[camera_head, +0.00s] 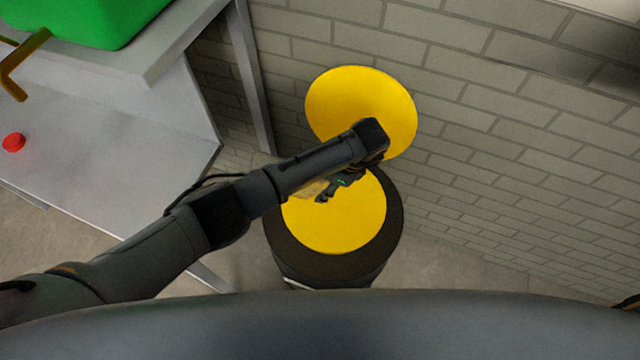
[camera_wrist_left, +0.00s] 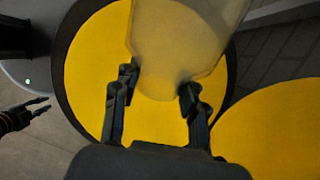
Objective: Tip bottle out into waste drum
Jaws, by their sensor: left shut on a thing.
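My left gripper (camera_head: 343,183) is over the waste drum (camera_head: 391,232), which is dark with a round yellow face inside its rim. The gripper is shut on a translucent, pale yellowish bottle (camera_head: 308,189). In the left wrist view the bottle (camera_wrist_left: 178,40) sits between the two fingers (camera_wrist_left: 158,95), its narrower end over the yellow of the drum (camera_wrist_left: 88,75). In the head view the gripper and arm hide much of the bottle. Contents and any flow cannot be made out. My right gripper (camera_wrist_left: 40,108) shows at the left wrist view's left edge, fingers apart and empty.
A yellow disc (camera_head: 350,95), seemingly the drum's lid, stands raised behind the drum near the brick wall (camera_head: 480,110). A grey bench (camera_head: 110,130) with a red button (camera_head: 13,142) and a green container (camera_head: 85,20) is at left. Floor right of the drum is clear.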

